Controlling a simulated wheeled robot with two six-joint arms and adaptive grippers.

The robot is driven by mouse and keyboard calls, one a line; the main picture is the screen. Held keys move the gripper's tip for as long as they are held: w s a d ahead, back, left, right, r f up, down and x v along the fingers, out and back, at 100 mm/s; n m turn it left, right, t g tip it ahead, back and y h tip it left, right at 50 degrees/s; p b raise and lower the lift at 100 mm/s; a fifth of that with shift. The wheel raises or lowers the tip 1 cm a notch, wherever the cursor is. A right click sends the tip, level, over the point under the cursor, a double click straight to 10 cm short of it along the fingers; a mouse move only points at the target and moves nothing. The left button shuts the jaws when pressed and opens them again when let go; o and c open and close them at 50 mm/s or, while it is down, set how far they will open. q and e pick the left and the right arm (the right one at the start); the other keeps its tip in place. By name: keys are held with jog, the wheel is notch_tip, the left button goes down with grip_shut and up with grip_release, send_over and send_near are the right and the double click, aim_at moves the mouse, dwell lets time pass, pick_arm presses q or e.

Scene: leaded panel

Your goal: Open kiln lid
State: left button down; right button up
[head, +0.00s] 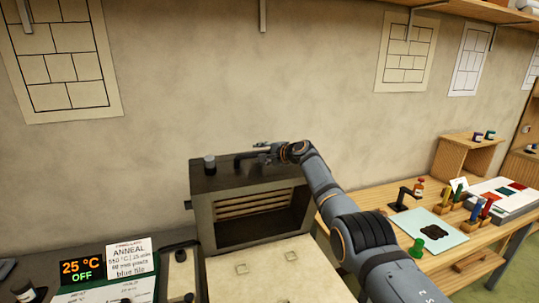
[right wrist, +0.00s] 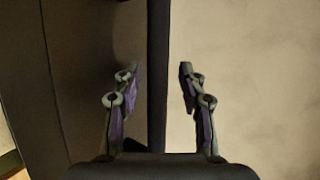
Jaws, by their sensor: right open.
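The dark kiln (head: 204,215) stands against the wall in the head view, with ridged inner walls showing through its front opening. A short dark knob (head: 210,164) stands on its top at the left. A dark bar-like handle (head: 243,156) shows at the top, beside my right gripper (head: 262,149). In the right wrist view my right gripper (right wrist: 160,72) is open, and a dark bar (right wrist: 158,100) runs between its fingers with gaps on both sides. My right arm hides the kiln's right side. My left gripper is not seen.
A display (head: 82,269) reads 25 °C OFF, beside an ANNEAL card (head: 131,259). A pale slab (head: 265,275) lies in front of the kiln. A wooden table (head: 398,192) at right holds a light mat (head: 416,228), bottles and tools. A shelf (head: 480,10) overhangs at upper right.

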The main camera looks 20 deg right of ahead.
jog(key=v, duration=1.2)
jog(key=shift+a+r, duration=0.1)
